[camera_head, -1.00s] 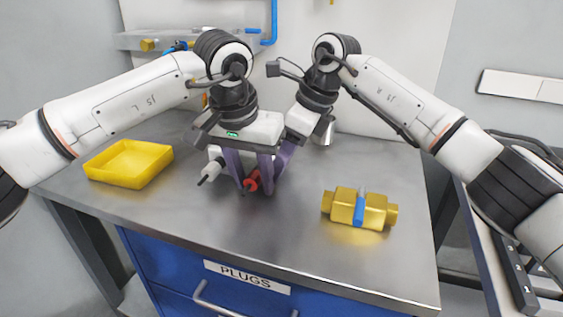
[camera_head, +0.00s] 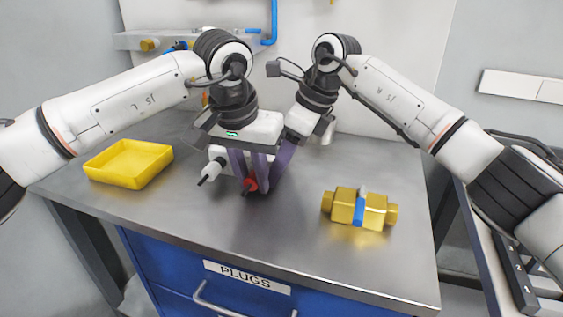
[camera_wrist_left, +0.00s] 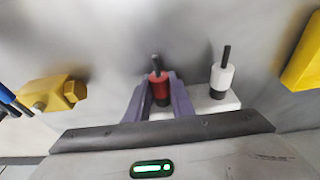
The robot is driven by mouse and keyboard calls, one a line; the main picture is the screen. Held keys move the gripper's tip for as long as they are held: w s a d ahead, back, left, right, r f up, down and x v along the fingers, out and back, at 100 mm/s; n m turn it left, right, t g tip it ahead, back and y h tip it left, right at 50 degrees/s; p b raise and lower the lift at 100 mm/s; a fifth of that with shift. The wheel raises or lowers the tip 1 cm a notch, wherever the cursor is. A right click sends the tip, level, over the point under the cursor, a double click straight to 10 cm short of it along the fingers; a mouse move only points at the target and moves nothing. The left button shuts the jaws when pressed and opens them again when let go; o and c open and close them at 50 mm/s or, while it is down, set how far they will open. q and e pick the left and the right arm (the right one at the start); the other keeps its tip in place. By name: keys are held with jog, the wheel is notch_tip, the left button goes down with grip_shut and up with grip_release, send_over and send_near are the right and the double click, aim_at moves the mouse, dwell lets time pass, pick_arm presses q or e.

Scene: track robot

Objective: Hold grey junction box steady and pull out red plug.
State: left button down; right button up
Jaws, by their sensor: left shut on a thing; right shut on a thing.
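The grey junction box (camera_head: 217,153) stands on the bench, mostly hidden behind my grippers in the head view. Its pale end also shows in the left wrist view (camera_wrist_left: 213,106). The red plug (camera_head: 250,185) points toward the bench's front edge. In the left wrist view, the red plug (camera_wrist_left: 159,88) sits between the purple fingers of my left gripper (camera_head: 249,176), which is shut on it. A white plug (camera_head: 211,171) stands beside it on the box. My right gripper (camera_head: 279,172) is shut on the box from the right; its fingertips are largely hidden.
A yellow tray (camera_head: 128,180) lies at the left of the bench. A brass fitting with a blue band (camera_head: 376,212) lies at the right. A metal cylinder (camera_head: 327,132) stands behind my right gripper. The front middle of the bench is clear.

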aim_at(243, 193)
pick_arm(q)
jog(key=shift+s+a, duration=0.15)
jog(key=shift+s, duration=0.15)
pick_arm(e)
jog(key=shift+r, duration=0.1)
dwell(0.3)
pick_arm(q)
jog(key=shift+s+a, duration=0.35)
jog(key=shift+s, duration=0.5)
jog(key=shift+s+a, duration=0.35)
jog(key=shift+s, duration=0.5)
jog(key=shift+r, duration=4.05)
pick_arm(e)
jog(key=o, duration=1.3)
jog(key=shift+c, duration=0.2)
